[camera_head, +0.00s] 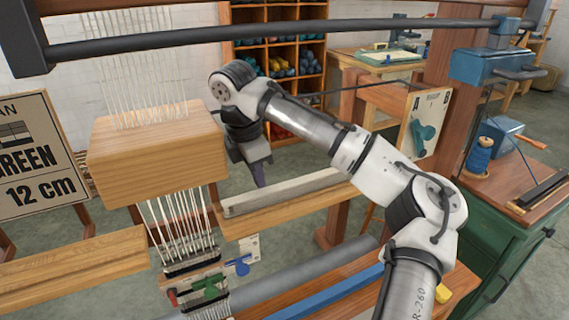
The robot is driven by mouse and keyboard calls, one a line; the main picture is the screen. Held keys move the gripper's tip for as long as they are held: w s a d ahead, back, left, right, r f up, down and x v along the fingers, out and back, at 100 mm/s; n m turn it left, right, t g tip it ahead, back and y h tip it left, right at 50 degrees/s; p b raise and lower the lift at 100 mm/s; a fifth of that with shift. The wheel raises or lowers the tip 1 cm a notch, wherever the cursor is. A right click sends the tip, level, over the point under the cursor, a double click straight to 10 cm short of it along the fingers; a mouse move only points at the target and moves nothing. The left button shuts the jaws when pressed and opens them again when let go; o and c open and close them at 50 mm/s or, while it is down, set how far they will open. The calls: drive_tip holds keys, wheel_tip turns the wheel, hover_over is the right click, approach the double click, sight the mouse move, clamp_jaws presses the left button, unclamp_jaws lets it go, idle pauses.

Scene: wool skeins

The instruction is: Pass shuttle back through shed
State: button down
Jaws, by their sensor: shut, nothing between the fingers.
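White warp threads (182,222) run down from a thick wooden beam (158,152) to a narrow woven strip at the lower left. A green piece (208,287) and a blue piece (240,266) lie at this strip; I cannot tell whether either is the shuttle. The shed opening is not clear from this angle. My gripper (259,181) points down just right of the wooden beam, behind a grey wooden bar (285,192). Its fingers are shut and appear empty, and their tips are small in view.
A dark metal bar (290,32) crosses the top. A green cabinet (500,235) at the right carries a blue spool (480,152) and a blue clamp. A sign (30,155) stands at the left. Shelves of yarn (280,65) are behind.

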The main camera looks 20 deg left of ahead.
sight(306, 177)
drive_tip(key=w+d+p, duration=0.2)
drive_tip(key=w+d, duration=0.6)
drive_tip(key=shift+d+r, duration=0.15)
drive_tip(key=shift+d, duration=0.05)
drive_tip(key=shift+f+p, duration=0.35)
drive_tip(key=shift+f, duration=0.6)
drive_tip(key=shift+f, duration=0.1)
drive_tip(key=shift+a+p, duration=0.1)
drive_tip(key=shift+p, duration=0.2)
